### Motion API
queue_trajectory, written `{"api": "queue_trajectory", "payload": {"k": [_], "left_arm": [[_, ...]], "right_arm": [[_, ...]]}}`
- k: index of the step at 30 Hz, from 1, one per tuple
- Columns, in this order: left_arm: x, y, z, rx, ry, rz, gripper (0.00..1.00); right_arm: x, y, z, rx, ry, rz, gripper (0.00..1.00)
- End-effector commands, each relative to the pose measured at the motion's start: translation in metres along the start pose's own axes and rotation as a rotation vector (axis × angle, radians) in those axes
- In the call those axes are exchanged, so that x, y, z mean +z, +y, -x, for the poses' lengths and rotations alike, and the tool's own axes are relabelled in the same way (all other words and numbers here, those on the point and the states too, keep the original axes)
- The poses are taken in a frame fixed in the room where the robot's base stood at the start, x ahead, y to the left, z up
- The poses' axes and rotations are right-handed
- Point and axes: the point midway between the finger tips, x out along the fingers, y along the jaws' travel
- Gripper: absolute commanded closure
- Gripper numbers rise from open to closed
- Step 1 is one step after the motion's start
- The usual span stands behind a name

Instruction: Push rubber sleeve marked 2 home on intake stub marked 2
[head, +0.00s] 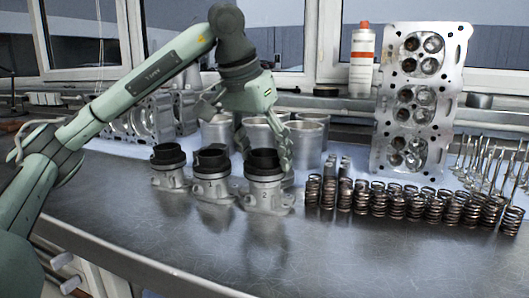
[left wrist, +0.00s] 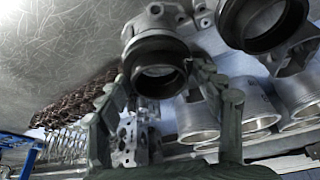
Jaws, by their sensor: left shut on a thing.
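The intake stub marked 2 (head: 265,195) is the rightmost of three grey metal stubs on the bench. A black rubber sleeve (head: 264,165) sits upright at its top; I cannot read a mark on the sleeve or tell how deep it sits. My left gripper (head: 267,147) reaches down from above and behind and is shut on this sleeve. In the left wrist view the sleeve (left wrist: 158,68) shows as a dark ring between the two fingers of the gripper (left wrist: 162,90), with the stub's grey flange beyond it. My right gripper is in neither view.
Two other sleeved stubs, a middle one (head: 213,190) marked 1 and a left one (head: 170,175), stand close by. Metal cylinders (head: 308,135) stand behind. Valve springs (head: 410,205) line up to the right, before the cylinder head (head: 420,100). The front bench is clear.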

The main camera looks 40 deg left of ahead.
Motion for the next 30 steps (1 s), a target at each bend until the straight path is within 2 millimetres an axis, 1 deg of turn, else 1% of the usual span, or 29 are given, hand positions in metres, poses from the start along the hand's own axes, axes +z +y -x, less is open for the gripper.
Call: {"api": "queue_trajectory", "payload": {"k": [3, 4, 9, 10, 11, 30], "left_arm": [[0.0, 0.0, 0.0001, 0.0, 0.0, 0.0, 0.63], [0.0, 0.0, 0.0001, 0.0, 0.0, 0.0, 0.35], [0.0, 0.0, 0.0001, 0.0, 0.0, 0.0, 0.56], [0.0, 0.0, 0.0001, 0.0, 0.0, 0.0, 0.6], [0.0, 0.0, 0.0001, 0.0, 0.0, 0.0, 0.61], [0.0031, 0.0, -0.0074, 0.0, 0.0, 0.0, 0.62]], "right_arm": [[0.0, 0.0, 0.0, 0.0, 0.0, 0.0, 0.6], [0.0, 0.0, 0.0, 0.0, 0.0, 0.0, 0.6], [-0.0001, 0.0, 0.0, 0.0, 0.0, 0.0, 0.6], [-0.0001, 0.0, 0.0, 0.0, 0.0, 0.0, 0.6], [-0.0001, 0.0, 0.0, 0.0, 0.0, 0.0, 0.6], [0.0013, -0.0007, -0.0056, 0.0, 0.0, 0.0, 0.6]]}}
